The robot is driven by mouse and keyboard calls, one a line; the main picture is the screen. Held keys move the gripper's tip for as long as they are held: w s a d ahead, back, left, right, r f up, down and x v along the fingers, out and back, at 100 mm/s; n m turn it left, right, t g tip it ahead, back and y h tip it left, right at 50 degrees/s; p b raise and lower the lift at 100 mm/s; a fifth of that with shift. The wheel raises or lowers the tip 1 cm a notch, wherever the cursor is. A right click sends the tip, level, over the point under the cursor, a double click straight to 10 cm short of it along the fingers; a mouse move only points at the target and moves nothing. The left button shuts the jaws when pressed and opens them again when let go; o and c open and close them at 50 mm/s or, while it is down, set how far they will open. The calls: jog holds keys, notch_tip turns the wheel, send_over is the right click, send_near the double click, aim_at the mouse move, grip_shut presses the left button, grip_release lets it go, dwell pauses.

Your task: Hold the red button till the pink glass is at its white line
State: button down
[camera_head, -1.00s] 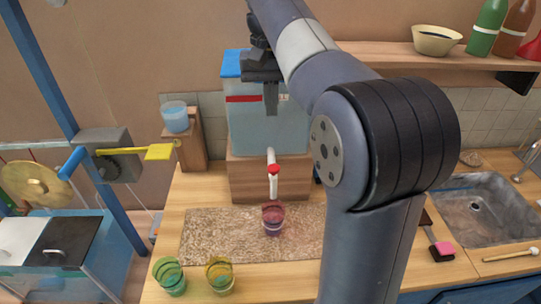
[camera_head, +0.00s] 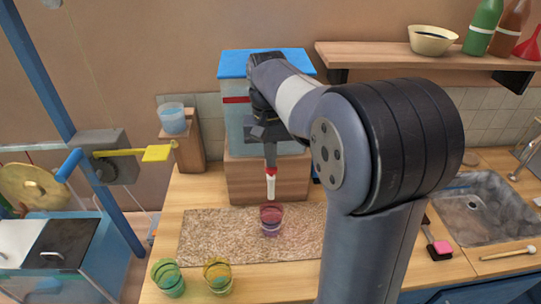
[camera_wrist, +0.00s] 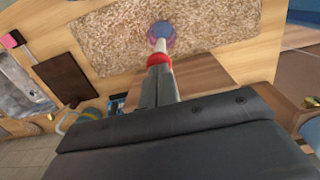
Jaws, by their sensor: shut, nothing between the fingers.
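The red button (camera_head: 271,171) sits on top of the white spout (camera_head: 271,190) of the dispenser tank (camera_head: 235,125). My gripper (camera_head: 270,163) is shut and empty, pointing down with its tips at the button. In the wrist view the tips (camera_wrist: 158,72) meet the red button (camera_wrist: 158,60), seemingly touching it; how far it is pressed I cannot tell. The pink glass (camera_head: 271,221) stands upright on the speckled mat (camera_head: 215,235) under the spout, and shows past the spout in the wrist view (camera_wrist: 160,31). Its white line and liquid level are too small to make out.
A green glass (camera_head: 168,278) and a yellow glass (camera_head: 218,276) stand at the counter's front left. A blue cup (camera_head: 173,118) stands on a wooden block left of the tank. A sink (camera_head: 480,208) and a pink-ended brush (camera_head: 440,247) lie right of my arm.

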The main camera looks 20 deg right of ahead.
jog(key=shift+f, duration=0.25)
jog(key=shift+s+f+b, duration=0.2)
jog(key=shift+f+b, duration=0.3)
jog(key=shift+f, duration=0.75)
dwell(1.2)
dwell(3.3)
jog(key=shift+w+r+p, duration=0.1)
jog(key=shift+r+p, duration=0.55)
notch_tip(320, 180, up, 14)
jog(key=p, duration=0.2)
jog(key=shift+w+f, duration=0.2)
jog(key=shift+w, duration=0.25)
jog(key=shift+a+f, duration=0.1)
jog(key=shift+f, duration=0.05)
